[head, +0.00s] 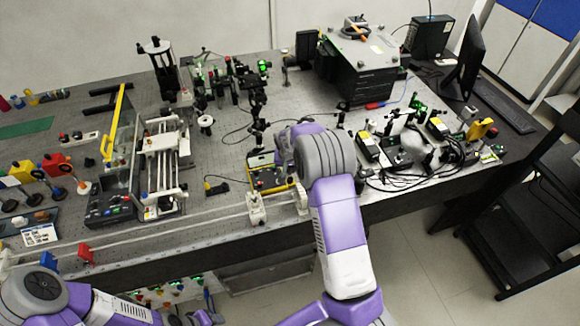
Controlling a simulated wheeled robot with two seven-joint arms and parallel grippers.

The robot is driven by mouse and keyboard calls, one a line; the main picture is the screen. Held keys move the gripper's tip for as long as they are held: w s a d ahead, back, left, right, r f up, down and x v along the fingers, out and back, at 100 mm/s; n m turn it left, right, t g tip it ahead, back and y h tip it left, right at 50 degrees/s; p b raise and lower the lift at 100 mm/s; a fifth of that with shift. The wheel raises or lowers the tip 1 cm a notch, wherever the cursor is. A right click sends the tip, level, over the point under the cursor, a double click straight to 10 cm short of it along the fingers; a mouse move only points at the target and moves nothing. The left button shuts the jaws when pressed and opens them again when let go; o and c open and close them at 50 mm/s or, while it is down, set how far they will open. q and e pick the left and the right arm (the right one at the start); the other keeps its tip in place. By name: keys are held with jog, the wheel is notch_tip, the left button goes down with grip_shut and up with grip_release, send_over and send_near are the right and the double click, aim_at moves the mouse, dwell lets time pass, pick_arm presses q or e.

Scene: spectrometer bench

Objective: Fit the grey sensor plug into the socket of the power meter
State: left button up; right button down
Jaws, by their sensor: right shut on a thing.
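The power meter (268,172) is a yellow-edged box with a dark face and small coloured knobs, lying near the front edge of the bench. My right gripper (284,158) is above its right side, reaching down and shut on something. My wrist hides the fingertips and what they hold; I see no grey sensor plug elsewhere, so I take the held thing for it. The socket cannot be made out. I cannot tell whether plug and meter touch. My left arm is low at the bottom left, below the bench edge, and its jaws cannot be made out clearly.
A small black-and-yellow part (215,187) with a cable lies left of the meter. A white rail (190,219) runs along the bench front. Optics and cables (405,165) crowd the right. A large black box (362,72) stands behind.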

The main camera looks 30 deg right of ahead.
aim_at(290, 174)
jog(key=shift+f, duration=0.35)
dwell(0.4)
jog(key=shift+f+b, duration=1.15)
jog(key=shift+f, duration=0.05)
jog(key=shift+s+a+f+b, duration=0.1)
jog(key=shift+s+f+b, duration=0.15)
jog(key=shift+f+b, duration=0.1)
dwell(0.9)
jog(key=c, duration=1.4)
grip_release()
jog(key=shift+r, duration=0.1)
jog(key=o, duration=0.4)
jog(key=shift+w, duration=0.2)
jog(key=shift+r, duration=0.1)
jog(key=shift+r, duration=0.1)
jog(key=v, duration=0.7)
jog(key=shift+s+r, duration=0.15)
jog(key=shift+r, duration=0.05)
